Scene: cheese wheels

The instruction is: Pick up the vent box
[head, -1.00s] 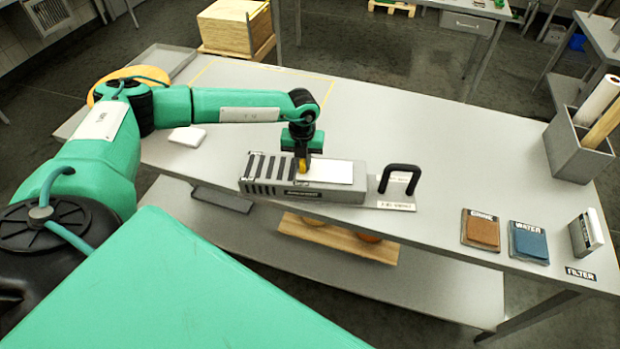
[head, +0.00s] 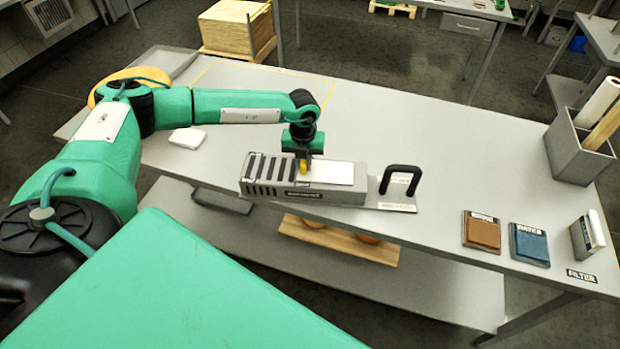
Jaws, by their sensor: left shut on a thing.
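The vent box (head: 262,186) is a long grey box with dark slots on its left part and a pale panel on top. It lies near the front edge of the grey table (head: 440,150). My left gripper (head: 303,168) points down at the middle of the box's top and is shut on the vent box. The fingertips are small and partly hidden, so the exact grip point is unclear. No clear gap shows between box and table. My right gripper is not in view.
A black handle (head: 401,178) on a plate stands just right of the box. Brown (head: 481,231) and blue (head: 529,243) pads and a filter block (head: 587,234) lie further right. A grey bin (head: 577,150) holds rolls.

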